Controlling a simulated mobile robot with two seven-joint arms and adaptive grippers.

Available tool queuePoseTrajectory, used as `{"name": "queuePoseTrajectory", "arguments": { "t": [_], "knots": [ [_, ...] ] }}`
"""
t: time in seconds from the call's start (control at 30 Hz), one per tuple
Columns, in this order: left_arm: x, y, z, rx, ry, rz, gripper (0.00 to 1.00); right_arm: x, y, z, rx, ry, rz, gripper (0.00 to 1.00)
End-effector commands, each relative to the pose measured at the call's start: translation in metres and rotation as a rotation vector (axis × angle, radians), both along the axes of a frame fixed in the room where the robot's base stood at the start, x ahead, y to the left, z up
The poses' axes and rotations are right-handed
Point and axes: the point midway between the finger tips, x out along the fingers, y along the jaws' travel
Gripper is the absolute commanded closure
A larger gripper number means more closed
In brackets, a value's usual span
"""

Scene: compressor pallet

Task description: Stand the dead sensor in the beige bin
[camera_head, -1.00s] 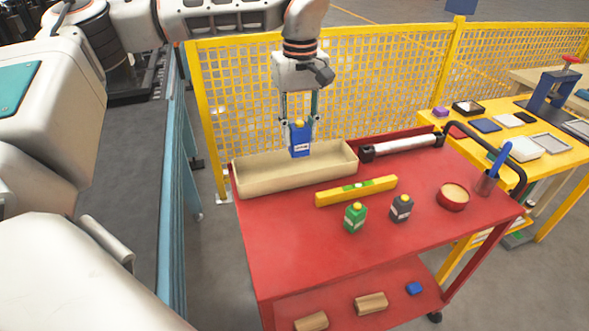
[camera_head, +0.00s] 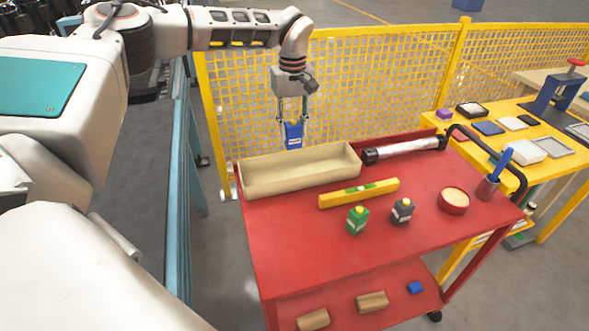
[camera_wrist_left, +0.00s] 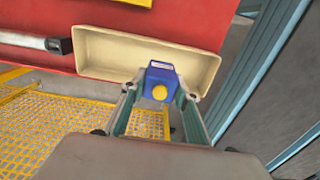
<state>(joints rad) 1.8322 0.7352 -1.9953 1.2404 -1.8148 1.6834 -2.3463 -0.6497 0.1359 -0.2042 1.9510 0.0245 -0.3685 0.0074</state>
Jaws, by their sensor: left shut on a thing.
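My left gripper (camera_head: 292,124) is shut on a small blue box-shaped sensor (camera_head: 294,141) with a white label. The sensor hangs roughly upright at the far long wall of the beige bin (camera_head: 272,190). In the left wrist view the blue sensor (camera_wrist_left: 156,75), yellow cap toward the camera, sits between the fingers (camera_wrist_left: 159,92) and overlaps the rim of the bin (camera_wrist_left: 110,58). The bin is a long, open, empty tray on the red cart. How high the sensor is above the rim is unclear. My right gripper is not in view.
A yellow mesh fence (camera_head: 380,90) stands close behind.

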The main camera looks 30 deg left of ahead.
Motion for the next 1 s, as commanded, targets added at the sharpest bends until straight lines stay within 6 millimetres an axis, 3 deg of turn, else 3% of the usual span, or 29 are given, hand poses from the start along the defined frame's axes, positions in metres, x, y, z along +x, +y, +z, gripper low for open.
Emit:
{"name": "queuePoseTrajectory", "arguments": {
  "t": [0.1, 0.33, 1.0],
  "knots": [
    [-0.001, 0.0, -0.031, -0.001, 0.003, -0.001, 0.94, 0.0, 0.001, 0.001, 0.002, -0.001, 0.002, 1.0],
    [-0.001, -0.001, -0.081, -0.002, 0.001, 0.0, 0.94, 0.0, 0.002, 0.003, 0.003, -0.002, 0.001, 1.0],
    [0.0, 0.0, -0.143, -0.001, -0.002, 0.001, 0.94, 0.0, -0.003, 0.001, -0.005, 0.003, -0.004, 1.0]
  ]
}}
